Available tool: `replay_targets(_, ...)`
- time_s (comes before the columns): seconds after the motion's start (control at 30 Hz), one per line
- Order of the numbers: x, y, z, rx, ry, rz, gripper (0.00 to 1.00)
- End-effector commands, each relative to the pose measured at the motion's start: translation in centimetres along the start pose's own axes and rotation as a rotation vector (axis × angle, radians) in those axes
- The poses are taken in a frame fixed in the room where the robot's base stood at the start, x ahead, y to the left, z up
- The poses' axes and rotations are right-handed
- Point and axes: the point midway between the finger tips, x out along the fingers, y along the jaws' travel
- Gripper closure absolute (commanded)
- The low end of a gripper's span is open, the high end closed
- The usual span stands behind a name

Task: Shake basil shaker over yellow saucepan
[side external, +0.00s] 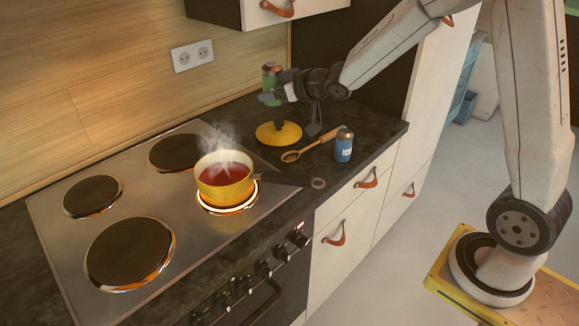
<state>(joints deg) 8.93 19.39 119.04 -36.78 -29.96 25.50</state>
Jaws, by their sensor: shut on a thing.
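The yellow saucepan (226,188) stands on the front right burner, which glows orange. It holds a red liquid and steams. Its dark handle points right. A green shaker (271,82), which looks like the basil shaker, is upright in my gripper (272,97), above the counter behind the pan. My gripper is shut on it, up and to the right of the saucepan and not over it. The fingers hide part of the shaker, and its label cannot be read.
A yellow lid (279,134) lies under my gripper. A wooden spoon (312,146) and a blue shaker (344,145) are on the counter to the right. The other burners (130,253) are empty. A wall socket (193,56) is behind.

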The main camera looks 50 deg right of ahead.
Motion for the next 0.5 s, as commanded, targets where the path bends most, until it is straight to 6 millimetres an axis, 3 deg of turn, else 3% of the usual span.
replay_targets(0.5,4.7,-10.1,-1.5,-0.003,-0.001,-0.006,0.94)
